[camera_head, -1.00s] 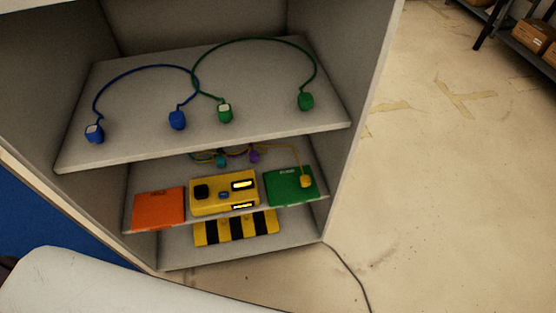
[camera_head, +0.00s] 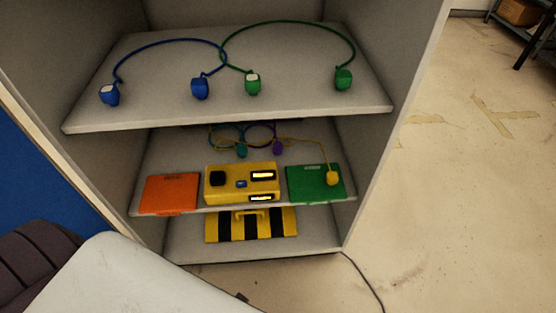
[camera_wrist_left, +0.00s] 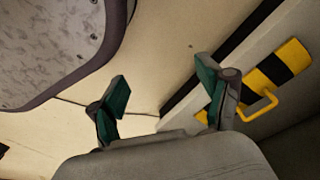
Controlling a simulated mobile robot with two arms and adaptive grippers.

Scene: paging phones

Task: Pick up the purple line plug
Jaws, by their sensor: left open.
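The purple plug (camera_head: 278,148) is on the middle shelf (camera_head: 350,190) of the cabinet, toward the back, with a purple cord looping behind it. A teal plug (camera_head: 242,151) sits to its left, and a yellow plug (camera_head: 333,177) on an orange-yellow cord rests on the green box to its right. My left gripper (camera_wrist_left: 163,97) shows in the left wrist view with its two green-padded fingers apart and nothing between them. It is near the cabinet's lower part, beside the black-and-yellow striped case. The purple plug is not in the wrist view. My right gripper is in neither view.
An orange box (camera_head: 169,194), a yellow device (camera_head: 242,183) and a green box (camera_head: 316,183) line the middle shelf's front. The upper shelf (camera_head: 160,115) overhangs them, holding blue and green plugs. The striped case (camera_head: 251,224) is below. Bare floor (camera_head: 460,200) lies to the right.

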